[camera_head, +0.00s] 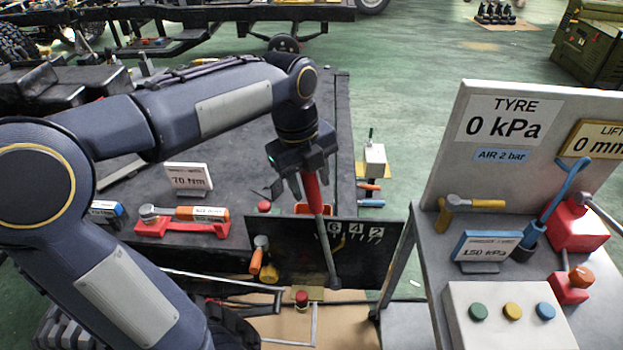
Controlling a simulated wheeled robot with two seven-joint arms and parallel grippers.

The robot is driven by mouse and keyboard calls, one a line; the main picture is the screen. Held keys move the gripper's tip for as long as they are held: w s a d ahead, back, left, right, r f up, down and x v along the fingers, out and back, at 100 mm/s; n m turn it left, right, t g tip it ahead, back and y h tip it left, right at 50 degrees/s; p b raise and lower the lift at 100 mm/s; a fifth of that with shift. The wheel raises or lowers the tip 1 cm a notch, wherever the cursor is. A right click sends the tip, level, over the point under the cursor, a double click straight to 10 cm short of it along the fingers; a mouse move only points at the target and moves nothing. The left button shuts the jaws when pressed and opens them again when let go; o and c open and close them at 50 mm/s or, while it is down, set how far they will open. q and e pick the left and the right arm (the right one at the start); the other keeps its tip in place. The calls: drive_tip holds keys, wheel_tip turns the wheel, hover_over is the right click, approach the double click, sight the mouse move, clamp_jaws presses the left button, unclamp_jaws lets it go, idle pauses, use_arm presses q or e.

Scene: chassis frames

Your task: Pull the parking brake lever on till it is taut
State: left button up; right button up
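The parking brake lever (321,218) has a red grip and a grey rod. It stands in front of a black panel (290,262), leaning slightly, with its top to the left and its foot low on the panel's right half. The panel carries the numbers 6, 4 and 2 with small marks, and a small yellow pointer (340,243) beside the rod. My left gripper (307,176) comes down from above with its fingers at both sides of the red grip and appears closed on it. The grip's top is hidden by the gripper. My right gripper is out of view.
A grey bench (440,225) at the right holds a sign reading TYRE 0 kPa (505,117), tools and colored buttons. A dark table (235,180) at the left holds a torque wrench (185,213) on a red stand. A red button (301,298) sits below the panel.

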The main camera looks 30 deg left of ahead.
use_arm(q)
drive_tip(key=r, duration=0.5)
drive_tip(key=a+r+p, duration=0.1)
drive_tip(key=r, duration=0.1)
drive_tip(key=shift+s+r, duration=0.35)
